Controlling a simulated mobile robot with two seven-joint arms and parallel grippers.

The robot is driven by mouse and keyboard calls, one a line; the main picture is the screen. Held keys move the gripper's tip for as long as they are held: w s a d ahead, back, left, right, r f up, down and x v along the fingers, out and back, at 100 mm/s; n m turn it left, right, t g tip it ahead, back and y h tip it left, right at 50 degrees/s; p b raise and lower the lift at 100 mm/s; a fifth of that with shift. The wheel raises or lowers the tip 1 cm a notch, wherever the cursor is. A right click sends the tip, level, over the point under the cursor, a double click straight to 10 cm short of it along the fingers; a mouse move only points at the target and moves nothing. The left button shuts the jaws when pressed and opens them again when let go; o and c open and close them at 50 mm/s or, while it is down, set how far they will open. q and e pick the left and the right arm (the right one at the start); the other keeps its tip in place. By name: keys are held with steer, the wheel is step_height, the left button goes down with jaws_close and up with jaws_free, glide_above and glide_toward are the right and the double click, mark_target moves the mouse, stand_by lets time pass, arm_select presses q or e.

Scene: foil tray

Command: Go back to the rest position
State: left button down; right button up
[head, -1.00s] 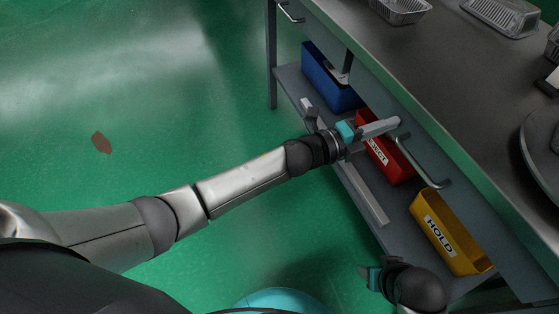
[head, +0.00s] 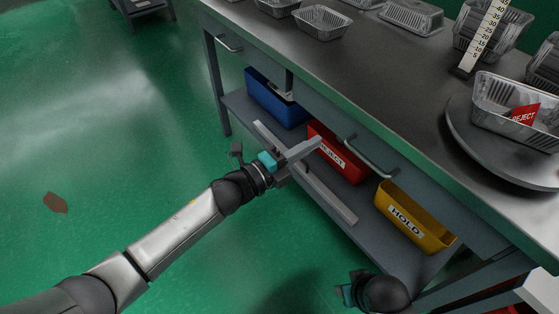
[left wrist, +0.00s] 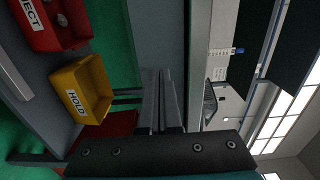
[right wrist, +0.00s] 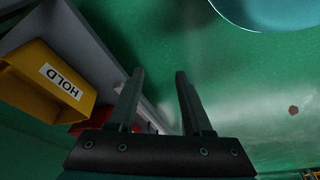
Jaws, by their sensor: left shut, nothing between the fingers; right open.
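My left gripper (head: 314,146) is in front of the bench's lower shelf, its fingertips near the red bin's left end in the head view. Its fingers are together in the left wrist view (left wrist: 160,100) with nothing between them. My right gripper (head: 343,294) is low at the bottom of the head view, below the yellow bin. In the right wrist view (right wrist: 160,75) its two fingers stand apart, with nothing between them. Whether the left fingertips touch anything is hard to tell.
The lower shelf holds a blue bin (head: 270,105), a red REJECT bin (head: 352,173) and a yellow HOLD bin (head: 428,232). A drawer handle (head: 370,158) juts out above. Foil trays (head: 322,24) and a round plate (head: 470,140) are on the bench top.

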arm_select(q)
steer(key=p+v, duration=0.1)
steer(key=v, duration=0.6)
steer(key=s+a+f+n+y+p, duration=0.3)
steer(key=a+f+n+y, duration=0.4)
steer(key=f, duration=0.4)
steer(key=s+a+f+n+y+p, duration=0.2)
steer(key=a+f+n+y, duration=0.2)
steer(key=a+f+n, duration=0.55)
steer(key=s+a+f+n+g+y+p, duration=0.1)
steer(key=s+a+f+n+g, duration=0.1)
steer(key=s, duration=0.7)
steer(key=s+a+f+n+g+y+p, duration=0.1)
steer(key=s+a+f+n+g, duration=0.1)
steer(key=s+f, duration=0.4)
steer(key=s+a+f+n+g+y+p, duration=0.1)
steer(key=s+a+f+n+g, duration=0.2)
steer(key=s, duration=0.9)
steer(key=f+n+g, duration=0.1)
steer(key=n, duration=0.1)
steer(key=shift+s+f+n+g+y, duration=0.2)
steer(key=shift+f+n+g+y, duration=0.1)
steer(key=shift+n+y, duration=0.1)
arm_select(e)
steer(key=s+d+f, duration=0.7)
steer(key=s+f, duration=0.4)
steer(key=s, duration=0.1)
steer(key=shift+s+d+f+g+h, duration=0.15)
steer(key=shift+s+d+g+h, duration=0.2)
steer(key=shift+s+g+h, duration=0.05)
